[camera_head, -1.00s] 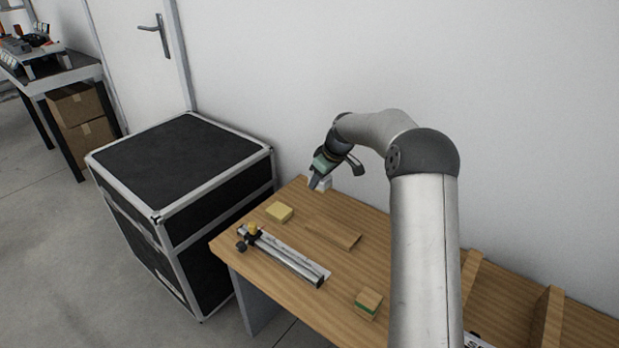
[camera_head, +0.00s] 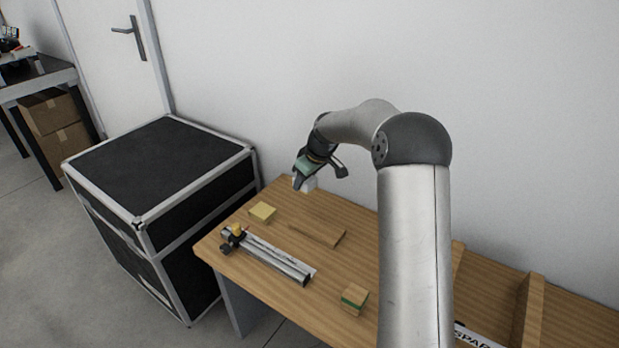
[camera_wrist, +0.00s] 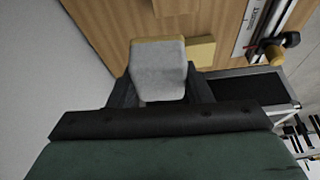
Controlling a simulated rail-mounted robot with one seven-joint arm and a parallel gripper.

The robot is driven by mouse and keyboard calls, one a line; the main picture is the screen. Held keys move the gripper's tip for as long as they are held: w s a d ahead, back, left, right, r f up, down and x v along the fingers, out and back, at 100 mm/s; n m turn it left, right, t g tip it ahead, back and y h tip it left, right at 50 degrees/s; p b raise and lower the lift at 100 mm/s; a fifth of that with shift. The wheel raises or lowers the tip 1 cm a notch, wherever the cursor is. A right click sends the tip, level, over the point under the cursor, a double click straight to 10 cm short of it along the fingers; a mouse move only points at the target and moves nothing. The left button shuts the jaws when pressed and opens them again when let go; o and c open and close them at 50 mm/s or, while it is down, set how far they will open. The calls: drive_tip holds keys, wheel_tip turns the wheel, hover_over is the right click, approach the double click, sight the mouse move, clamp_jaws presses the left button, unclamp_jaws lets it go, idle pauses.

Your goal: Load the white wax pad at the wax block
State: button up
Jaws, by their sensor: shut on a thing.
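My gripper (camera_head: 303,183) is shut on a white pad (camera_head: 310,185) at the back-left corner of the wooden bench. In the wrist view the pad (camera_wrist: 157,72) sits between the two dark fingers, its broad face grey-white with a yellowish far edge. A flat yellow block (camera_head: 262,212), which looks like the wax block, lies on the bench to the left of and nearer than my gripper. It also shows in the wrist view (camera_wrist: 201,52), just beyond the pad and partly hidden by it. The pad's height above the bench is hard to tell.
A metal rail fixture (camera_head: 270,255) with black and yellow knobs lies along the front of the bench (camera_head: 330,268). A thin wooden piece (camera_head: 318,234) and a green-striped wooden block (camera_head: 354,299) lie to the right. A black case (camera_head: 160,165) stands left; a wall is behind.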

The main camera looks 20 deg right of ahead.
sight(262, 207)
drive_tip(key=w+a+f+m+h, duration=0.2)
drive_tip(key=a+m, duration=0.2)
drive_tip(key=a, duration=0.2)
drive_tip(key=w+a+f+m+h, duration=0.1)
drive_tip(key=w+a+m, duration=0.1)
drive_tip(key=a+m, duration=0.35)
drive_tip(key=shift+n+t, duration=0.4)
drive_tip(key=shift+n, duration=0.35)
drive_tip(key=shift+w+a+f+b, duration=0.1)
drive_tip(key=shift+a+f+b, duration=0.3)
drive_tip(key=shift+f, duration=0.6)
drive_tip(key=shift+w+a+f+b, duration=0.1)
drive_tip(key=shift+f+b, duration=0.55)
drive_tip(key=shift+f, duration=0.35)
drive_tip(key=shift+a+f+b, duration=0.2)
drive_tip(key=shift+f+b, duration=0.3)
drive_tip(key=shift+f, duration=0.5)
drive_tip(key=shift+f+b, duration=0.35)
drive_tip(key=shift+f, duration=0.2)
wheel_tip(262, 207, up, 7)
drive_tip(key=p, duration=0.4)
